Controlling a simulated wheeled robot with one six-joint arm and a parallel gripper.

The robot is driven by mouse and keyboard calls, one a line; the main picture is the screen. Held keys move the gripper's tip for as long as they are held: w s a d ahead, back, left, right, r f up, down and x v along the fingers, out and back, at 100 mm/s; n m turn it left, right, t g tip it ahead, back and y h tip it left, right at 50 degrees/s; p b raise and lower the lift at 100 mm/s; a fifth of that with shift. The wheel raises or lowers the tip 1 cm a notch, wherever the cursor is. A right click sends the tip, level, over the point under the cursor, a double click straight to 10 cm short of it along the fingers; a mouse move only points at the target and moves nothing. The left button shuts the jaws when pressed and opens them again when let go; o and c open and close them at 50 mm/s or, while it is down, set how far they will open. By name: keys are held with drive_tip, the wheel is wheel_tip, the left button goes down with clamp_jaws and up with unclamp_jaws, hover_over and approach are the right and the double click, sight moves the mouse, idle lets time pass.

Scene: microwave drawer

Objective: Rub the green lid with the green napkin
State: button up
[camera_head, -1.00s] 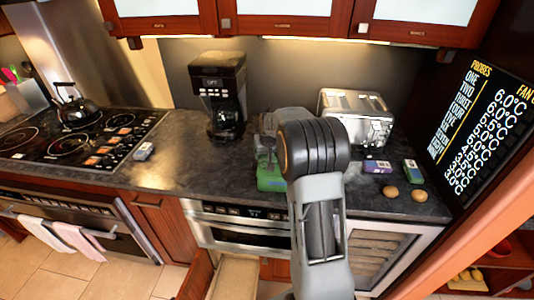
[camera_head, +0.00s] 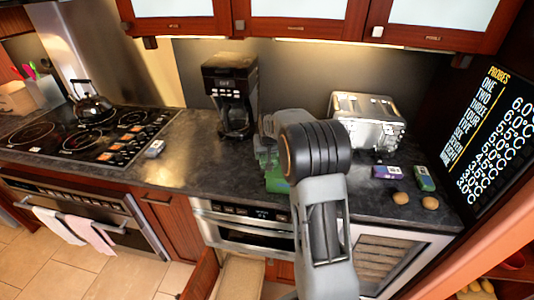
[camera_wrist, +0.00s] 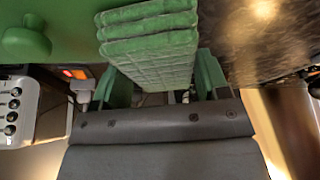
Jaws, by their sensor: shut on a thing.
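In the wrist view, the folded, quilted green napkin (camera_wrist: 150,45) is held between the two fingers of my gripper (camera_wrist: 165,85), which is shut on it. The green lid (camera_wrist: 75,20) with its round knob (camera_wrist: 26,40) fills the top left behind the napkin. The napkin overlaps the lid in this view, to the right of the knob; I cannot tell whether they touch. In the head view, a green patch (camera_head: 275,180) shows on the counter left of my arm, which hides most of the gripper area.
The dark counter (camera_head: 190,160) holds a coffee maker (camera_head: 231,95) left of my arm and a silver toaster (camera_head: 367,118) to its right. Small packages (camera_head: 387,172) and two brown round items (camera_head: 400,198) lie at the right. The stove (camera_head: 85,138) is at the far left.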

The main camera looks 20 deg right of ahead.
drive_tip(key=shift+r+p, duration=1.65)
drive_tip(key=shift+r, duration=1.2)
drive_tip(key=shift+r, duration=0.1)
drive_tip(key=shift+r+p, duration=0.9)
drive_tip(key=shift+r, duration=0.5)
